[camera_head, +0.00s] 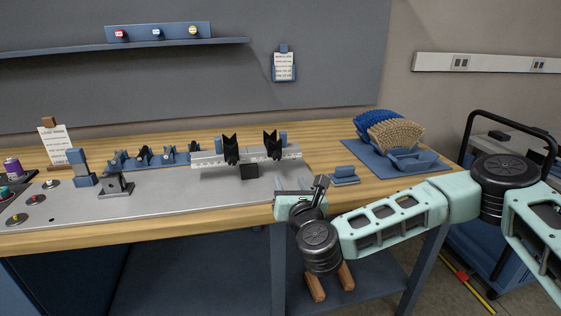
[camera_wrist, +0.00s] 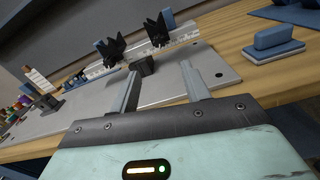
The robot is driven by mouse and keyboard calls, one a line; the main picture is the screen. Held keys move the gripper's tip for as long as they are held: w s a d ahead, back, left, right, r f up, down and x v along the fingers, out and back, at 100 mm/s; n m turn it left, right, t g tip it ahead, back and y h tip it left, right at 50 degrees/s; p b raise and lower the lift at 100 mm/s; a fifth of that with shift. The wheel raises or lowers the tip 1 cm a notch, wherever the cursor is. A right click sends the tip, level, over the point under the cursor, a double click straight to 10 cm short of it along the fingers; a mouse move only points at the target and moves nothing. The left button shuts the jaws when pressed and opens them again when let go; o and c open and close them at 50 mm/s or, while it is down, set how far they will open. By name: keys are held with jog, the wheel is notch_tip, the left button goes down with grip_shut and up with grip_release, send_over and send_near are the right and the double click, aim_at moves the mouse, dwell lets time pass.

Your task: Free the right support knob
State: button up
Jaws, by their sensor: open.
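A pale graduated rail (camera_head: 208,160) stands on the grey plate and carries two black V-shaped supports. The right support (camera_head: 272,146) is near the rail's right end; it also shows in the wrist view (camera_wrist: 158,32). The left support (camera_head: 231,150) is further left and shows in the wrist view too (camera_wrist: 109,47). I cannot clearly make out a knob on the right support. My gripper (camera_head: 320,187) is at the bench's front edge, right of and nearer than the rail. In the wrist view its two fingers (camera_wrist: 160,72) are apart and empty, pointing toward the rail, not touching it.
A blue block (camera_head: 344,176) stands just right of the plate, near my gripper. Further right is a blue mat (camera_head: 370,160) with fan-shaped lattice pieces (camera_head: 395,133). The plate's front (camera_head: 190,205) is mostly clear.

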aim_at(277, 158)
jog(key=p+x, duration=0.2)
jog(key=x, duration=1)
jog(key=shift+w+a, duration=0.1)
jog(key=shift+w, duration=0.1)
jog(key=shift+c, duration=0.4)
jog(key=c, duration=0.9)
